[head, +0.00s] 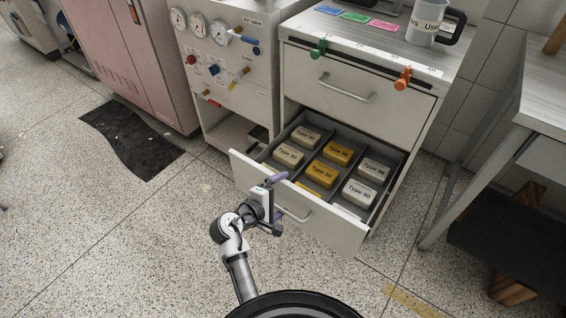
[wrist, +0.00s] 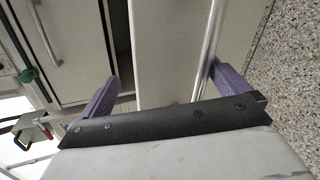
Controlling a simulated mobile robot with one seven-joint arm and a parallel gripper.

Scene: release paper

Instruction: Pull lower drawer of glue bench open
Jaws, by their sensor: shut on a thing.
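The glue bench (head: 357,101) is a pale cabinet with two drawers. Its lower drawer (head: 335,232) is pulled well out, showing a grey divided inside with yellow and beige blocks labelled "Type". Its metal bar handle (head: 295,216) is partly hidden by my gripper (head: 277,194). My gripper is shut on the lower drawer at its front. In the wrist view my gripper (wrist: 166,82) has its purple fingers on either side of the drawer front (wrist: 165,45), the right one against the handle (wrist: 208,45). The upper drawer (head: 352,85) is closed.
Green (head: 318,49) and orange (head: 403,79) clamps and a mug (head: 425,22) are on the bench top. A gauge cabinet (head: 225,75) stands at left, a table (head: 545,90) at right. A dark mat (head: 130,138) lies on the open floor at left.

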